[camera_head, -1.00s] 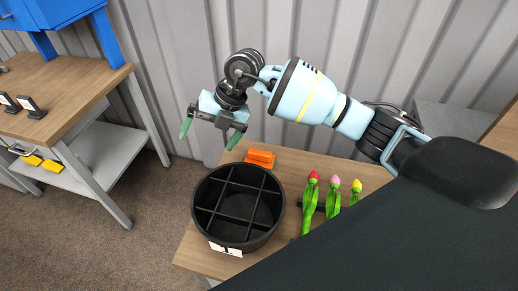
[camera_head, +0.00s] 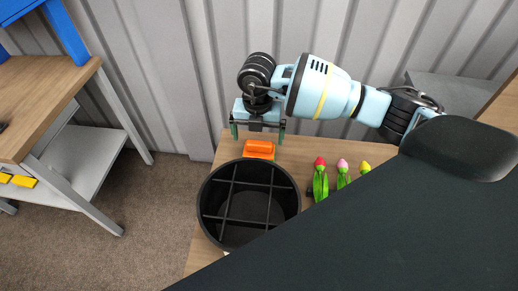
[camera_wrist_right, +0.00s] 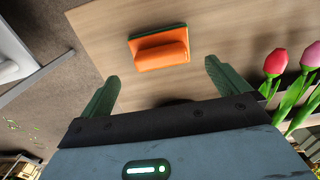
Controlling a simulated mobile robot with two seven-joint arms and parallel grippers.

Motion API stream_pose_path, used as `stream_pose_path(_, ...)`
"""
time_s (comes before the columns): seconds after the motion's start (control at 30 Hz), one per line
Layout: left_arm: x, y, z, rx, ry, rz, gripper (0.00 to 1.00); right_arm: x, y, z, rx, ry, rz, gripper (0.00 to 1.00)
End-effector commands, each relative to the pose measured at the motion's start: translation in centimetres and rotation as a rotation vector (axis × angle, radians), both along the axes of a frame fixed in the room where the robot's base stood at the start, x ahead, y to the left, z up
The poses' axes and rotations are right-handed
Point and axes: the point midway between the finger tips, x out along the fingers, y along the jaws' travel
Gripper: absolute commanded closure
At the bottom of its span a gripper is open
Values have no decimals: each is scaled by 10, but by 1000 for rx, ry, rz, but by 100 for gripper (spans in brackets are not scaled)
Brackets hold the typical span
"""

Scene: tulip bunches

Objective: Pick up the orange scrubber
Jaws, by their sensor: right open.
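The orange scrubber (camera_head: 260,148) lies on the wooden table behind the black round bin. In the right wrist view the orange scrubber (camera_wrist_right: 160,50) shows with a raised orange grip and a green edge, beyond the fingertips and between their lines. My right gripper (camera_head: 258,136) is open and empty, with its green fingers apart above the table by the scrubber's far side. In the right wrist view my right gripper (camera_wrist_right: 162,72) shows both fingers spread, not touching the scrubber. My left gripper is not in view.
The black divided bin (camera_head: 204,215) stands just in front of the scrubber. Red, pink and yellow tulips (camera_head: 342,168) stand to its right. A corrugated wall (camera_head: 170,80) rises behind the table. Another workbench (camera_head: 45,90) stands at left.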

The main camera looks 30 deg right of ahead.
Motion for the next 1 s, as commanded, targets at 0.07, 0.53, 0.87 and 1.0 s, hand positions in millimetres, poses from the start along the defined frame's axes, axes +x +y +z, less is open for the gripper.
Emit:
stream_pose_path(0.07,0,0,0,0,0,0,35,0,0,-4,1,-1,0,0)
stream_pose_path(0.53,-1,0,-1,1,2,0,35,2,-6,-50,1,2,-1,0)
stream_pose_path(0.87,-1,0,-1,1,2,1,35,2,-6,-56,0,-1,0,0)
stream_pose_path(1.0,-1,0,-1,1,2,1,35,2,-6,-56,1,-2,0,17)
